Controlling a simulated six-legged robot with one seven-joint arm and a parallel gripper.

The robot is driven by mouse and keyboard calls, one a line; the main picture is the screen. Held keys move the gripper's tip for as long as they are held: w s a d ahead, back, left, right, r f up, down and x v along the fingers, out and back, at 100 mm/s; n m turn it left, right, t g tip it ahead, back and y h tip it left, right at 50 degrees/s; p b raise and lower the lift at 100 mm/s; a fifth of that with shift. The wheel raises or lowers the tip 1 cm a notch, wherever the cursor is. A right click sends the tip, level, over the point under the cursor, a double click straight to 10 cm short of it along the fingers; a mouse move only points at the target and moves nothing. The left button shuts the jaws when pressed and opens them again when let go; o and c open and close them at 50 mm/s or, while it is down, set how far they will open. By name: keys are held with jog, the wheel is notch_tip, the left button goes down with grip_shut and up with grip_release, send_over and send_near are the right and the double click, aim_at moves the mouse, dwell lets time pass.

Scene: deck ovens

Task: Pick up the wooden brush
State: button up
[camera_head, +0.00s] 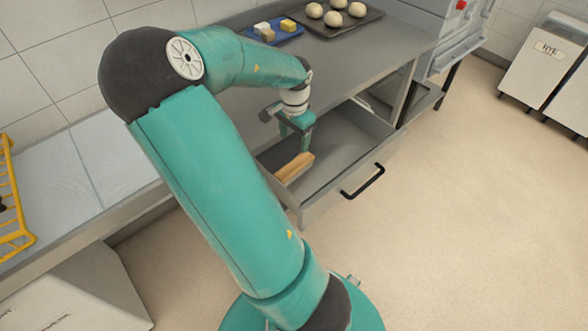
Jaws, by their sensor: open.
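A light wooden brush (295,167) lies in an open grey drawer (335,172) under the metal counter, near the drawer's left side. My gripper (296,146) points down over the drawer, just above and behind the brush in this view. Its jaws are open, and I see nothing between them. I cannot tell from this view whether the fingertips touch the brush.
The drawer's front has a black handle (362,182). On the counter (345,55) are a dark tray (330,33) with several dough balls and a blue tray (290,37) with small blocks. A yellow rack (14,215) stands at left.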

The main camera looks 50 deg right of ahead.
aim_at(294, 164)
notch_tip(294, 164, down, 14)
jog(key=shift+d+r, duration=0.1)
jog(key=c, duration=1.1)
jog(key=shift+r, duration=5.05)
jog(key=shift+c, duration=0.2)
